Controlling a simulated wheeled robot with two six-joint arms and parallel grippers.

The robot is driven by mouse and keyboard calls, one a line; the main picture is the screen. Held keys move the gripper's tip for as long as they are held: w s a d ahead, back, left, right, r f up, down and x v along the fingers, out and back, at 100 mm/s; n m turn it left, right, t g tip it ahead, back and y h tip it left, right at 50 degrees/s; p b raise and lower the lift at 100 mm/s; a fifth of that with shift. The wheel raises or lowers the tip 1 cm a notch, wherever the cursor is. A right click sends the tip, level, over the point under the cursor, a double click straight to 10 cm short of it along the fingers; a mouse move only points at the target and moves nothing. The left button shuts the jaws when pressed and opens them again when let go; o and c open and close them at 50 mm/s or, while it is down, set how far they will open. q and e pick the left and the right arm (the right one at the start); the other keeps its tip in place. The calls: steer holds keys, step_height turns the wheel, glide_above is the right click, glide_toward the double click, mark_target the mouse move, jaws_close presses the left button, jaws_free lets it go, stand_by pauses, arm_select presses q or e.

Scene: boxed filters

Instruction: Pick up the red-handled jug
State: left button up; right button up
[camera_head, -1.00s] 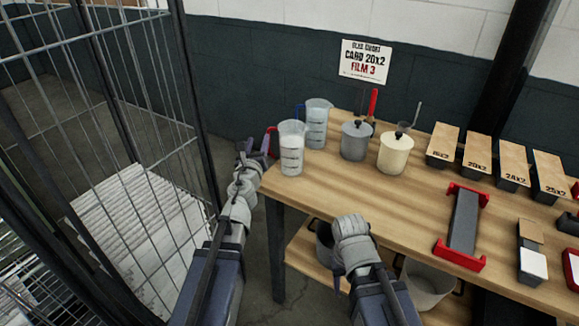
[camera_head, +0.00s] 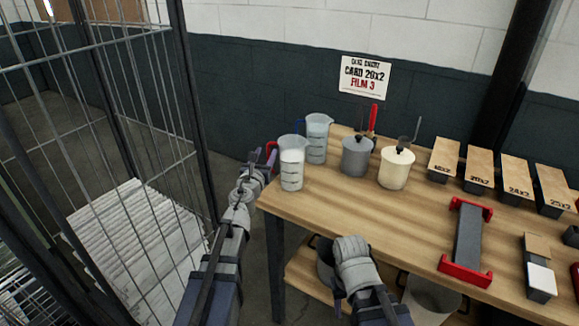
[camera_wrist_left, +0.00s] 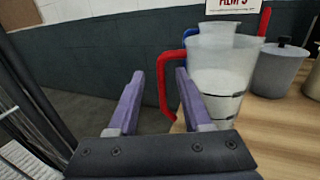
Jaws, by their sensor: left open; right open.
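The red-handled jug (camera_head: 291,170) stands upright near the table's left corner, clear with dark marks and pale contents. In the left wrist view the jug (camera_wrist_left: 220,78) is at the right, its red handle (camera_wrist_left: 164,88) facing left. My left gripper (camera_head: 261,164) is beside the handle, off the table's left edge. In the left wrist view my left gripper (camera_wrist_left: 160,74) is open, and the handle shows between its fingers. I cannot tell whether they touch. My right arm is bent low before the table; its gripper fingers are hidden.
A blue-handled jug (camera_head: 317,142) stands just behind. A grey pot (camera_head: 356,158) and a cream pot (camera_head: 395,168) are to the right. The table (camera_head: 375,215) also bears boxes and a red-ended holder (camera_head: 467,240). A wire cage (camera_head: 105,120) stands left of my left arm.

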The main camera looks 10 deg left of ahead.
mark_target(268, 150)
arm_select(q)
steer(key=w, duration=0.3)
steer(key=shift+w+f, duration=0.15)
steer(key=shift+w, duration=0.2)
steer(key=shift+s, duration=0.1)
steer(key=shift+c, duration=0.4)
jaws_close()
stand_by(0.5)
